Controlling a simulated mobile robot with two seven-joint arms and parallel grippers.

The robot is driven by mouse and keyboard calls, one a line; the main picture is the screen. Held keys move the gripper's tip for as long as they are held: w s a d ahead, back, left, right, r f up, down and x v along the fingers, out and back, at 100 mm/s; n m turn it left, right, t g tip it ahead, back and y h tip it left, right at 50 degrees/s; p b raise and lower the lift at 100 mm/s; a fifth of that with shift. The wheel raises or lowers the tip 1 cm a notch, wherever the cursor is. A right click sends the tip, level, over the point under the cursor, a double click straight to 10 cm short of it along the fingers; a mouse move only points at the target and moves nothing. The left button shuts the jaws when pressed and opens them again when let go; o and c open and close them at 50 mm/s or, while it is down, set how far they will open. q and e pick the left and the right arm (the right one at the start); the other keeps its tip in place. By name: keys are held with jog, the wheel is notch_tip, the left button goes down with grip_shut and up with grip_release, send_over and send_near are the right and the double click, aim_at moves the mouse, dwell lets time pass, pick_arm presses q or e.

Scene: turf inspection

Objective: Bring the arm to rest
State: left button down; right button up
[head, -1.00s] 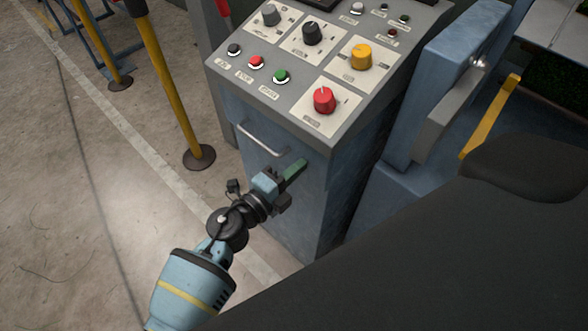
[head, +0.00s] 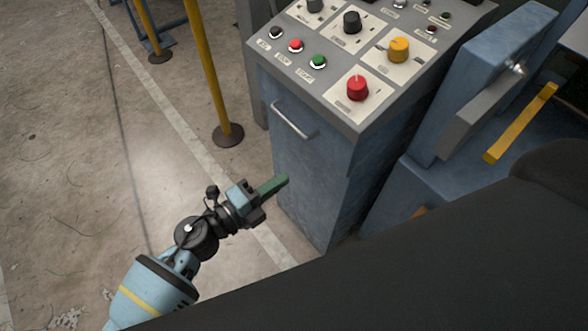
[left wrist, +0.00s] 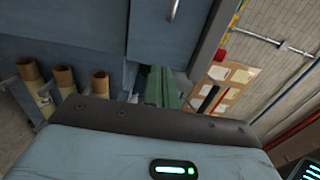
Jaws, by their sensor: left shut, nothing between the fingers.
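My left arm comes in from the lower left in the head view. Its left gripper (head: 273,185) is shut and empty, with green fingers together. It is in front of the blue control cabinet (head: 310,195), below and left of the cabinet's handle (head: 294,121). In the left wrist view the green fingers (left wrist: 162,88) show at the middle, with the cabinet's blue front (left wrist: 165,40) beyond them. I cannot tell the exact gap between fingers and cabinet. My right gripper is in neither view.
The cabinet's sloped panel carries a red knob (head: 357,88), a yellow knob (head: 398,49) and several buttons. A yellow post (head: 208,70) stands on a round base at left. Cardboard tubes (left wrist: 63,77) show in the left wrist view. The concrete floor (head: 70,180) at left is clear.

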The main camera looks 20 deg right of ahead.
pick_arm(q)
jog(key=shift+s+a, duration=0.15)
jog(key=shift+a, duration=0.35)
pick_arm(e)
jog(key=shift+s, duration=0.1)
pick_arm(q)
jog(key=s+a+f+n+t+y+p, duration=0.2)
jog(key=s+a+n+t+y, duration=0.25)
jog(key=a+n, duration=0.5)
jog(key=s+a+f+n+t+y+p, duration=0.35)
jog(key=a+n+y, duration=0.2)
jog(key=n, duration=0.65)
jog(key=s+a+f+n+g+y+p, duration=0.1)
jog(key=s+a+f+n+g+y, duration=0.1)
jog(key=s+a+n, duration=0.2)
jog(key=s+a+f+n+g+y+p, duration=0.1)
jog(key=s+a+n, duration=0.4)
jog(key=s+a, duration=0.5)
jog(key=s+f+g+y, duration=0.1)
jog(key=s+f+y, duration=0.1)
jog(key=s, duration=0.2)
jog(key=shift+s+g, duration=0.25)
jog(key=shift+g, duration=0.15)
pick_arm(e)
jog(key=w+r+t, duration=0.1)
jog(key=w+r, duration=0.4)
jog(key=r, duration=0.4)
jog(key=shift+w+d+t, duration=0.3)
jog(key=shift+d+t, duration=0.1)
